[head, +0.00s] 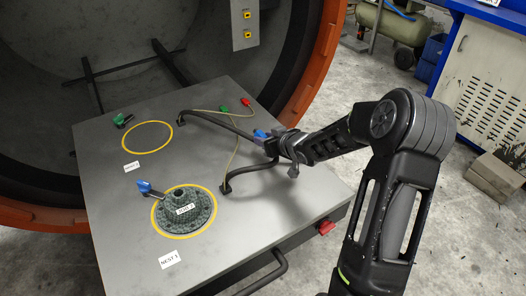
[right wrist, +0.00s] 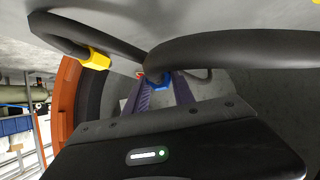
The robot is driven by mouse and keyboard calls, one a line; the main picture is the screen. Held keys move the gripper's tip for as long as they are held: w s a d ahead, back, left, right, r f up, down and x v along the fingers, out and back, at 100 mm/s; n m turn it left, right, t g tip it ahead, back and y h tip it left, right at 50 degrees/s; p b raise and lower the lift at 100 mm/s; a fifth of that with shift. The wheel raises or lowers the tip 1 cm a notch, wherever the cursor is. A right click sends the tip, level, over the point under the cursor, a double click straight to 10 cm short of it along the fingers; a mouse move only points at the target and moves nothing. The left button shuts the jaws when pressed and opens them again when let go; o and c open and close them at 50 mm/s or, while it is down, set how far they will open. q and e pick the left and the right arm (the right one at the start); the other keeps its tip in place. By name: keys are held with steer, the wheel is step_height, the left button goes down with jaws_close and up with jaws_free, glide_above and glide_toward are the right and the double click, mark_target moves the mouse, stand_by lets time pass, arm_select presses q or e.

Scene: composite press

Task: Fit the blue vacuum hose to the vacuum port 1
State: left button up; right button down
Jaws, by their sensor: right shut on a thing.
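The blue vacuum hose shows its blue end fitting (head: 261,134) at my right gripper (head: 277,143), above the right part of the grey table. In the right wrist view the blue fitting (right wrist: 157,82) sits between the fingertips, with black hose beside it. My right gripper is shut on this hose end. A blue fitting (head: 149,188) stands on the table beside the dark ribbed part (head: 184,209), near the NEST 1 label (head: 169,260); no port number is readable on it. The hose end is apart from it, up and to the right. My left gripper is not in view.
A green fitting (head: 123,120) stands by the empty yellow ring (head: 147,137). Green (head: 224,109) and red (head: 246,102) plugs with a thin yellow cable lie behind. A yellow hose fitting (right wrist: 95,59) shows in the wrist view. The orange-rimmed chamber (head: 318,60) is behind the table.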

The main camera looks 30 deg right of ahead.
steer(key=c, duration=1.7)
jaws_free()
jaws_close()
steer(key=shift+a, duration=0.1)
steer(key=s+a+r+p, duration=0.1)
steer(key=a+p, duration=0.1)
steer(key=a, duration=0.9)
steer(key=s+a+r+p, duration=0.1)
steer(key=a+p, duration=0.2)
steer(key=a, duration=0.9)
steer(key=shift+s+r+p, duration=0.2)
steer(key=shift+r+p, duration=0.1)
steer(key=shift+p, duration=0.05)
